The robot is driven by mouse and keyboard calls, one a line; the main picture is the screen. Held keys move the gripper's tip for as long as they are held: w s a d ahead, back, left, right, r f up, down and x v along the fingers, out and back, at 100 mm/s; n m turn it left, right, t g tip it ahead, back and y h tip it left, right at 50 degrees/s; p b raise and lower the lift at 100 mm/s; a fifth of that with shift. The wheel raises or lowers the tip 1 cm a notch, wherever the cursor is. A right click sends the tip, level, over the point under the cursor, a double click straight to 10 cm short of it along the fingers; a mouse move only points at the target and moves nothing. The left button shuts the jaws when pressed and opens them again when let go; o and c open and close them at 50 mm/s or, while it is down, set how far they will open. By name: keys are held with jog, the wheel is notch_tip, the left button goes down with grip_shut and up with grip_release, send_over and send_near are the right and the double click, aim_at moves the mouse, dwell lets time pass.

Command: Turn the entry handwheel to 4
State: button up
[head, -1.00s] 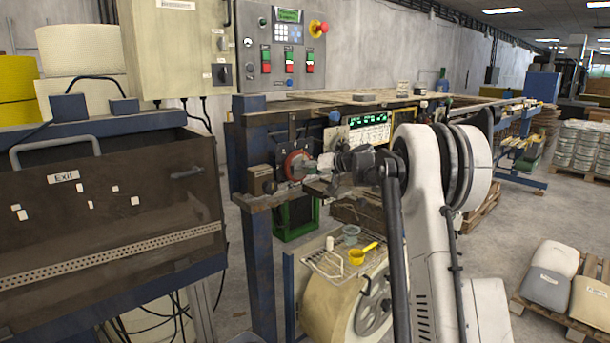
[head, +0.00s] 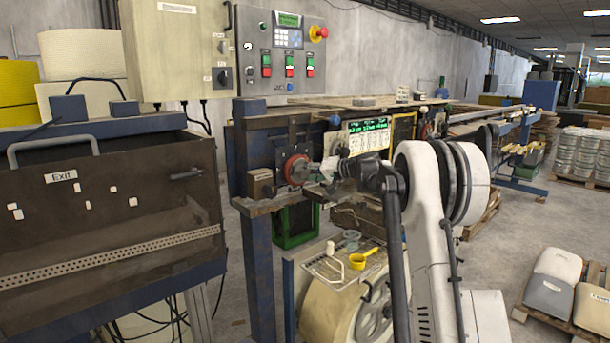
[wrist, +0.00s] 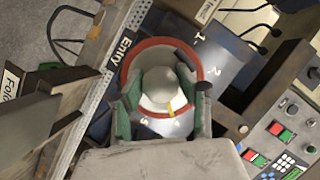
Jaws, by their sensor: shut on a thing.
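The entry handwheel (wrist: 197,62) fills the middle of the wrist view, with a red rim and a round grey hub. A small yellow mark (wrist: 170,108) shows on the wheel's lower part. The label "Entry" (wrist: 121,50) is on the dark panel to its upper left, and pale dial numbers are partly visible at its upper right. My gripper (wrist: 159,84) is shut on the handwheel, one greenish finger on each side of the hub. In the head view, the red wheel (head: 296,170) is at the machine's near end, with my gripper (head: 312,172) against its right side.
The control box (head: 282,50) with buttons and a red stop knob is above. A green-digit display panel (head: 369,133) is to the right of the wheel. The Exit unit (head: 110,190) is at the left.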

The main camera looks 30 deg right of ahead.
jog(key=o, duration=1.2)
jog(key=v, duration=1.2)
jog(key=s+a+f+n+g+h+b, duration=0.1)
jog(key=s+a+g+h, duration=0.1)
jog(key=s+a, duration=0.85)
jog(key=s+a+g+h+b, duration=0.1)
jog(key=s+a+g, duration=0.2)
jog(key=s+a, duration=0.75)
jog(key=s+a+f+n+h, duration=0.1)
jog(key=s+a+f, duration=0.3)
jog(key=s, duration=0.4)
jog(key=s+a+f+n+h, duration=0.1)
jog(key=s+a+f, duration=0.3)
jog(key=s, duration=0.5)
jog(key=s+a+f+h+b, duration=0.1)
jog(key=s+a+f+h, duration=0.2)
jog(key=s+f, duration=0.4)
jog(key=shift+s+a+f+n, duration=0.4)
jog(key=shift+s+a, duration=0.1)
jog(key=shift+s, duration=0.25)
